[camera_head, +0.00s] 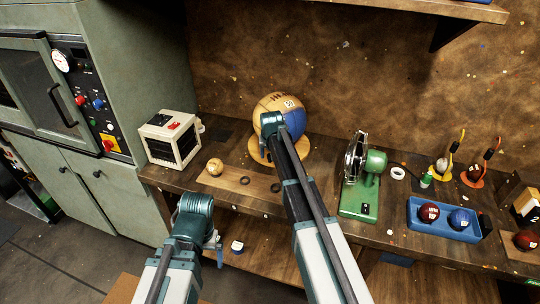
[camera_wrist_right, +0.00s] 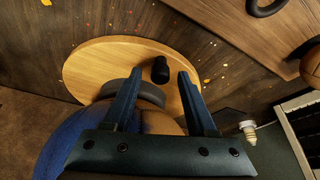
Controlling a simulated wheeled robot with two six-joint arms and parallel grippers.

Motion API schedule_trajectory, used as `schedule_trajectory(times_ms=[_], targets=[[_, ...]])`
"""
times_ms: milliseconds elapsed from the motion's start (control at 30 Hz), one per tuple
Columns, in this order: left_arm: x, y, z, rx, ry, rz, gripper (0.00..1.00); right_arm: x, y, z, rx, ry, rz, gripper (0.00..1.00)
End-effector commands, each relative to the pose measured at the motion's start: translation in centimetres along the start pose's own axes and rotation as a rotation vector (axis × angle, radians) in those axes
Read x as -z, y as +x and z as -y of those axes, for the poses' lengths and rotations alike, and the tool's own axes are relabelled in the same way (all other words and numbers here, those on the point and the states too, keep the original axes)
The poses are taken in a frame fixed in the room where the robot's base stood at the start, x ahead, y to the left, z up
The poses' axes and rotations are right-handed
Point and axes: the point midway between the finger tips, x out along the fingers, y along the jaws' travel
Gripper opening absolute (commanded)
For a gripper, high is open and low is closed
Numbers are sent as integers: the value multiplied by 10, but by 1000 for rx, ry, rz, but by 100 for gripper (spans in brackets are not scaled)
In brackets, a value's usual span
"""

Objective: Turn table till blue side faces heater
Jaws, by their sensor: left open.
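The turntable is a round wooden disc (camera_head: 256,155) on the bench. It carries a large ball (camera_head: 275,102) with tan panels and a label; its blue side (camera_head: 294,122) faces right. The cream heater (camera_head: 171,139) stands to the left, its grille facing front right. My right arm reaches over the ball's front, hiding part of it. In the right wrist view my right gripper (camera_wrist_right: 160,76) is open, with a black knob (camera_wrist_right: 161,69) on the disc (camera_wrist_right: 92,68) between its fingers, apparently untouched. My left gripper (camera_head: 216,246) is open and empty, low in front of the bench.
A blue tray (camera_head: 425,224) with dark red and blue balls is further right. Below is a lower shelf.

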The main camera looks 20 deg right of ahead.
Motion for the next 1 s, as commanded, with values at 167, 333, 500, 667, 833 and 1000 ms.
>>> schedule_trajectory(times_ms=[167, 333, 500, 667, 833, 1000], targets=[[0, 0, 0, 0, 0, 0, 100, 0, 0, 0, 0, 0, 0, 23], [0, 0, 0, 0, 0, 0, 100, 0, 0, 0, 0, 0, 0, 0], [0, 0, 0, 0, 0, 0, 100, 0, 0, 0, 0, 0, 0, 0], [0, 0, 0, 0, 0, 0, 100, 0, 0, 0, 0, 0, 0, 0], [0, 0, 0, 0, 0, 0, 100, 0, 0, 0, 0, 0, 0, 0], [0, 0, 0, 0, 0, 0, 100, 0, 0, 0, 0, 0, 0, 0]])
